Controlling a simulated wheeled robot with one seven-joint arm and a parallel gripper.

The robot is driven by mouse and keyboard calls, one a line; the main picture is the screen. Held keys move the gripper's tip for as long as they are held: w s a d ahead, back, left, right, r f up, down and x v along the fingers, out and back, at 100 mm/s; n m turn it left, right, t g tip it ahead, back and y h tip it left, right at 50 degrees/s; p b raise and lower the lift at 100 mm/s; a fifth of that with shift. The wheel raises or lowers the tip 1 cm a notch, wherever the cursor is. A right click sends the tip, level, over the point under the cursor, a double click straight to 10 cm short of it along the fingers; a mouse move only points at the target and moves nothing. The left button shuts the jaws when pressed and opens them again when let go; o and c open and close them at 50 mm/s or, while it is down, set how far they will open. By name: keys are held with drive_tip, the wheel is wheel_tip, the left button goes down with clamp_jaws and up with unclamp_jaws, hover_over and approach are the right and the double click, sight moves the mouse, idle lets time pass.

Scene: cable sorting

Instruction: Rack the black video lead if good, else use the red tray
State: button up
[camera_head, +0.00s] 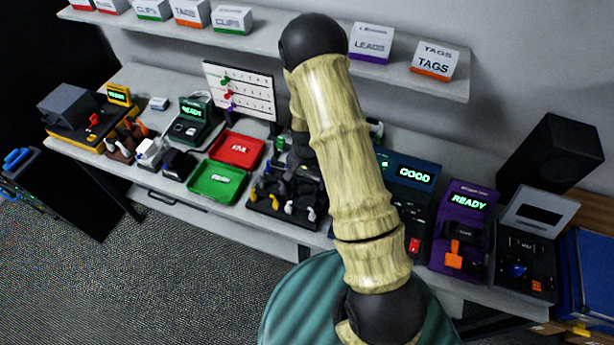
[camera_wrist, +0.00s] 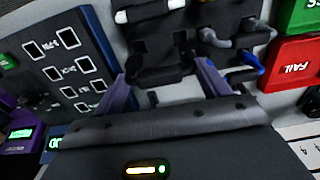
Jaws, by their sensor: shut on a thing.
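My gripper (camera_wrist: 163,72) shows in the wrist view as two purple fingers, shut on a dark piece that looks like the black video lead (camera_wrist: 160,76). Its plug ends are hard to make out. In the head view my arm hides the gripper. The tester (camera_head: 415,172) is lit GOOD in green; its port panel (camera_wrist: 62,60) is left of my fingers in the wrist view. The red tray (camera_head: 237,149), labelled FAIL (camera_wrist: 303,68), lies on the bench beside the green tray (camera_head: 215,182). A black holder (camera_head: 270,207) with several plugs stands right of the trays.
A purple device (camera_head: 467,202) reads READY, right of the tester. A white board with coloured pegs (camera_head: 240,90) stands behind the trays. A black speaker (camera_head: 555,150) is at the right. Boxes line the shelf (camera_head: 280,48) above. The bench is crowded.

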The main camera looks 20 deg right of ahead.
drive_tip(key=shift+f+b, duration=0.95)
drive_tip(key=shift+f, duration=0.6)
drive_tip(key=shift+f+b, duration=0.8)
drive_tip(key=shift+b, duration=0.05)
idle(1.6)
drive_tip(key=o, duration=1.1)
drive_tip(key=shift+o, duration=0.2)
drive_tip(key=shift+r+p, duration=2.85)
drive_tip(key=shift+r, duration=1.2)
